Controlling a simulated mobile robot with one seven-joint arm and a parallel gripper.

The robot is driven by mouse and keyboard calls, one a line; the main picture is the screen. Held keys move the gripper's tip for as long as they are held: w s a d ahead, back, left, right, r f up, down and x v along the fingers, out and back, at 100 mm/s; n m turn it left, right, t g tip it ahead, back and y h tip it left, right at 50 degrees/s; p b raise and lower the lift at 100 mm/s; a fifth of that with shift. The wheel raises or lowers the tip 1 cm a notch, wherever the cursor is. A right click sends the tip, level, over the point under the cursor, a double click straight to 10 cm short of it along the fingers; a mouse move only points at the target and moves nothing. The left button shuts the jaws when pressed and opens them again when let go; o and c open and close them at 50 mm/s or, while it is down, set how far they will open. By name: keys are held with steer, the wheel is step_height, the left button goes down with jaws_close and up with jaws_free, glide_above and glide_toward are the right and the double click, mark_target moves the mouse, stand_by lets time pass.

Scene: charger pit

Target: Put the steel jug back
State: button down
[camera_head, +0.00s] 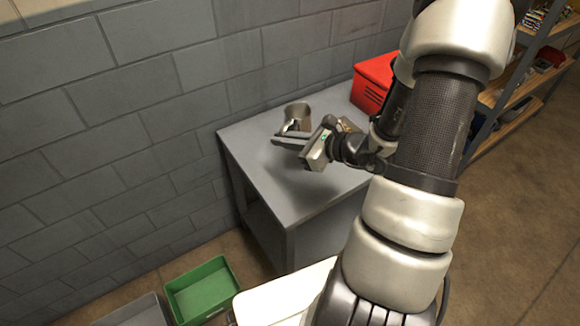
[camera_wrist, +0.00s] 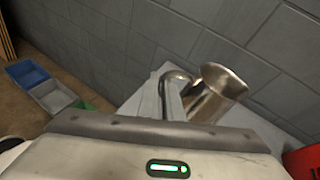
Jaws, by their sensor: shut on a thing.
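The steel jug (camera_head: 298,112) is a shiny metal vessel over the far part of the grey table (camera_head: 240,143), near the block wall. Its open mouth faces up in the head view. It also shows in the wrist view (camera_wrist: 223,84), right of the fingers, where it looks tilted. My gripper (camera_head: 288,141) is shut on the jug at its near side, seemingly at the handle. The fingers partly hide the handle and the jug's lower part. I cannot tell whether the jug's base touches the table.
A red box (camera_head: 373,82) stands on the table to the right of the jug. A green bin (camera_head: 201,290) and a grey bin (camera_head: 137,312) are on the floor at lower left. A blue bin (camera_wrist: 27,73) shows in the wrist view. Stocked shelves (camera_head: 520,80) stand at right.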

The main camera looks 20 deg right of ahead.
step_height(320, 180, down, 10)
steer(key=b, duration=0.3)
steer(key=shift+a, duration=0.1)
steer(key=shift+f+b, duration=0.15)
steer(key=shift+b, duration=0.25)
steer(key=c, duration=1.9)
jaws_free()
steer(key=shift+c, duration=0.2)
steer(key=shift+r+p, duration=0.3)
steer(key=shift+p, duration=0.05)
steer(key=p+v, duration=0.2)
steer(key=v, duration=1)
steer(key=shift+p, duration=0.3)
